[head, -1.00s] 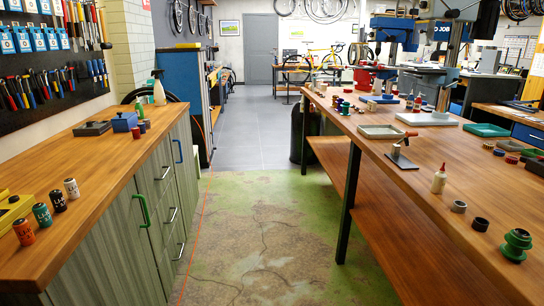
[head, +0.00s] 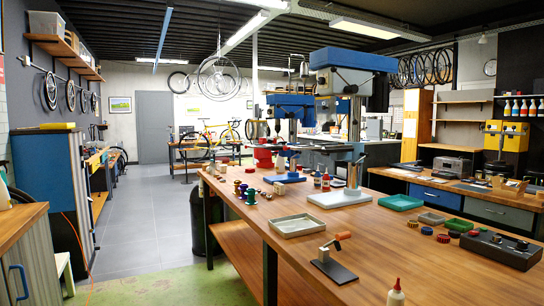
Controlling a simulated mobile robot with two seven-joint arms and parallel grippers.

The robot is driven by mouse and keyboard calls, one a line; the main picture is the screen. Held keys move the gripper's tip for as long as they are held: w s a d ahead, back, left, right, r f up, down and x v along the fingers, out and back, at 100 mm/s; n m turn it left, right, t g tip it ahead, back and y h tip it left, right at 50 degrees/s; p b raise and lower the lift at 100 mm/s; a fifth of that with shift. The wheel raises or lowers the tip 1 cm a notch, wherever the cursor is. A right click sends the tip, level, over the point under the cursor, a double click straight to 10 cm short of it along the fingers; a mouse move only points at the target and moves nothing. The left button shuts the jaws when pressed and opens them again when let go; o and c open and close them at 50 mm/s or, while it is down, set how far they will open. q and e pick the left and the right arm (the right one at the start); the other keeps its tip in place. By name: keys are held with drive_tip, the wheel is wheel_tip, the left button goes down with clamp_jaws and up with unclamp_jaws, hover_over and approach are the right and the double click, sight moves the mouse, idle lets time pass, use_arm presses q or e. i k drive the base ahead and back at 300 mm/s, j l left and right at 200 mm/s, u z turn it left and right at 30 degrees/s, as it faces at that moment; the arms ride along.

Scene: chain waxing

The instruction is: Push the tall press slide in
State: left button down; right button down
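Two blue-headed presses stand on the wooden workbench. The taller, nearer one (head: 352,60) has a wide blue head and a grey column, and stands toward the back right of the bench. A smaller blue press (head: 291,101) stands to its left and farther away. I cannot make out a separate slide on the tall press or tell how far in it is. Neither of my grippers is in view.
The workbench (head: 385,235) carries a grey tray (head: 297,225), a pale tray (head: 339,198), a green tray (head: 401,202), a stand with an orange handle (head: 333,265), a white bottle (head: 395,293) and a black control box (head: 497,250). Open floor (head: 150,250) lies to the left.

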sight(301, 147)
drive_tip(key=i+j+z, duration=0.15)
drive_tip(key=z, duration=0.3)
drive_tip(key=i+j+z, duration=0.2)
drive_tip(key=z, duration=0.25)
drive_tip(key=i+j+z, duration=0.1)
drive_tip(key=j+z, duration=0.15)
drive_tip(key=z, duration=0.2)
drive_tip(key=i+j+z, duration=0.1)
drive_tip(key=j+z, duration=0.35)
drive_tip(key=j, duration=0.45)
drive_tip(key=j+z, duration=0.2)
drive_tip(key=j, duration=0.75)
